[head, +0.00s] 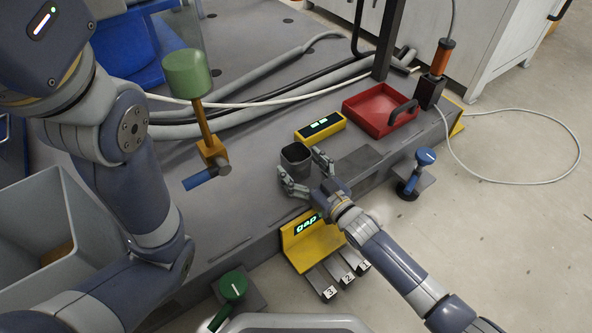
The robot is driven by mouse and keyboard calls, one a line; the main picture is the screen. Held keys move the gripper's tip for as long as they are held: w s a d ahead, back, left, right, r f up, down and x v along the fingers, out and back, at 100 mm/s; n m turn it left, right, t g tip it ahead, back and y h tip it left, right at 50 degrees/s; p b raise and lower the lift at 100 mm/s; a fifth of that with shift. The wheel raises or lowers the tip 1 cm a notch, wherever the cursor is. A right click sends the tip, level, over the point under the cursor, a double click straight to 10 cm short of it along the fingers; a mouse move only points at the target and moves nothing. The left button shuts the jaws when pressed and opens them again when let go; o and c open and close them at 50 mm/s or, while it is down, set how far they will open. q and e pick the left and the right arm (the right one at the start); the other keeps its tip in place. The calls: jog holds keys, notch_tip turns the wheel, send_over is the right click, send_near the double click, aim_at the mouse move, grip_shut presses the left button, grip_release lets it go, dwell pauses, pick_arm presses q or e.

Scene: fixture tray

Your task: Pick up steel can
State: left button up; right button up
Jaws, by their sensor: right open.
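The steel can (296,161) is a dark grey, open-topped can standing upright on the grey fixture surface, near the middle of the head view. My right gripper (300,164) comes in from the lower right. It is open, with one finger at the can's left front side and the other at its right side. I cannot tell whether either finger touches the can. My left arm fills the left side of the view, but its gripper is not visible.
A yellow block with a green display (320,127) and a red tray (372,112) lie behind the can. A yellow gap gauge (306,247) is in front. A green-headed post (188,75) stands to the left.

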jog(key=shift+w+a, duration=0.15)
jog(key=shift+w, duration=0.05)
jog(key=c, duration=1.2)
jog(key=shift+r, duration=0.15)
